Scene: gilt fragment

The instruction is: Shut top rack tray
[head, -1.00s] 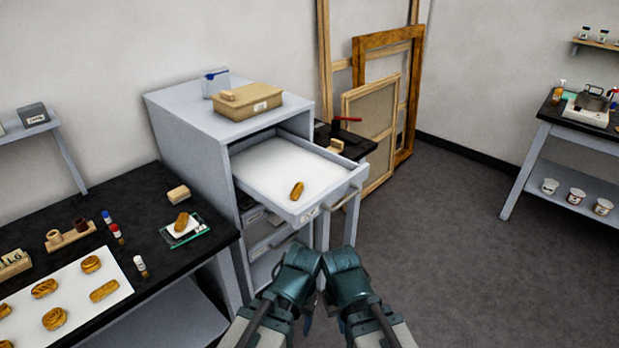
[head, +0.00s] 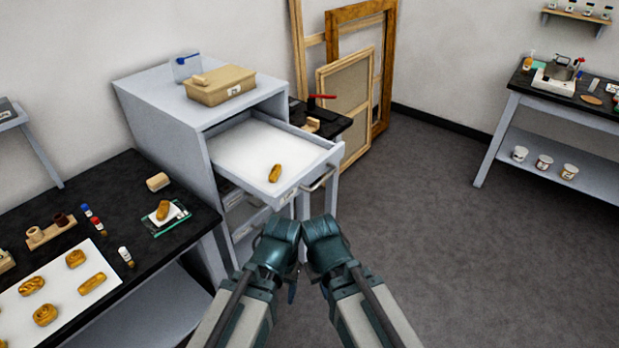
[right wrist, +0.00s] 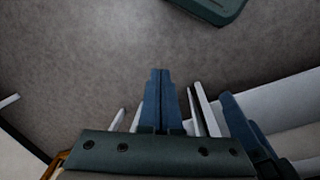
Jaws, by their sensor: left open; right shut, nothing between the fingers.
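The top rack tray (head: 245,146) is pulled well out of the grey rack (head: 165,110). It has a pale lining, and a gilt fragment (head: 275,173) lies near its front edge. A bar handle (head: 318,180) is on its front. My left gripper (head: 291,291) is open, below and in front of the tray, apart from the handle in the head view; its fingers are mostly hidden by my arm. My right gripper (right wrist: 160,75) is shut and empty in the right wrist view, pointing over grey floor. A blue finger beside it appears to be my left gripper's.
A lidded box (head: 220,86) stands on the rack. Lower trays show below the open one. A black-topped bench (head: 130,185) with gilt pieces stands left. Frames (head: 350,85) lean on the back wall. Another table (head: 560,105) is at right. The floor between is clear.

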